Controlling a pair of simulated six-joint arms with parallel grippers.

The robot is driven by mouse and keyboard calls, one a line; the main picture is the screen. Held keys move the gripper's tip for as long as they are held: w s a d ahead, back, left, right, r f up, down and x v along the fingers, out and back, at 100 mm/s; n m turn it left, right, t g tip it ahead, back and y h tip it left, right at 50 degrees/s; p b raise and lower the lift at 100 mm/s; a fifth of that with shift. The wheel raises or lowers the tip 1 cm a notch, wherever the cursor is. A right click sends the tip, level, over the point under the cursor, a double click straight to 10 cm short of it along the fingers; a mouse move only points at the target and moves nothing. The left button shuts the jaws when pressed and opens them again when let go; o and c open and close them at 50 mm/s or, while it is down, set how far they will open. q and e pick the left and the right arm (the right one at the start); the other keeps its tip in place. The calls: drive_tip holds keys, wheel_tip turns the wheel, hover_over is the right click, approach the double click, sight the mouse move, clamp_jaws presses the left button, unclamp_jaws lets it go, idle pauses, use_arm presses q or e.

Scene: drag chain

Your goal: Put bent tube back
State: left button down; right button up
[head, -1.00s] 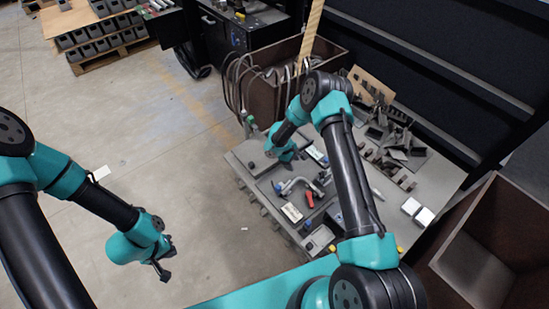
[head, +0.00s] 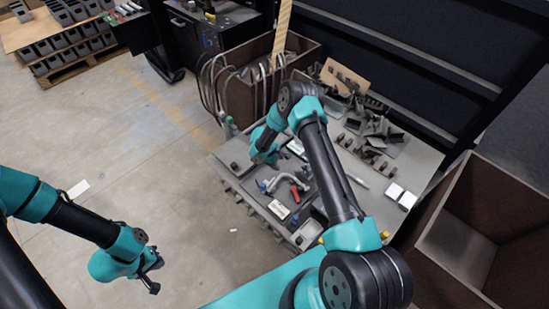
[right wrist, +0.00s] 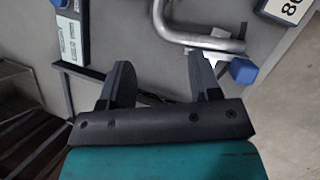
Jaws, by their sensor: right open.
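The grey metal bent tube (head: 270,183) lies on the workbench (head: 355,200) in the head view, with a blue piece at its left end. In the right wrist view the bent tube (right wrist: 190,38) curves across the top, beyond my fingertips, with the blue piece (right wrist: 243,71) beside its end. My right gripper (right wrist: 160,78) is open and empty, apart from the tube.
A brown crate (head: 240,98) with several bent tubes stands behind the bench. A red-handled tool (head: 300,193) and a white label (head: 279,209) lie near the tube. Metal brackets (head: 375,130) crowd the bench's back. Another brown box (head: 470,240) stands at right.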

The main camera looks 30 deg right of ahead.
sight(287, 175)
drive_tip(key=x, duration=1.2)
drive_tip(key=shift+r, duration=0.1)
clamp_jaws()
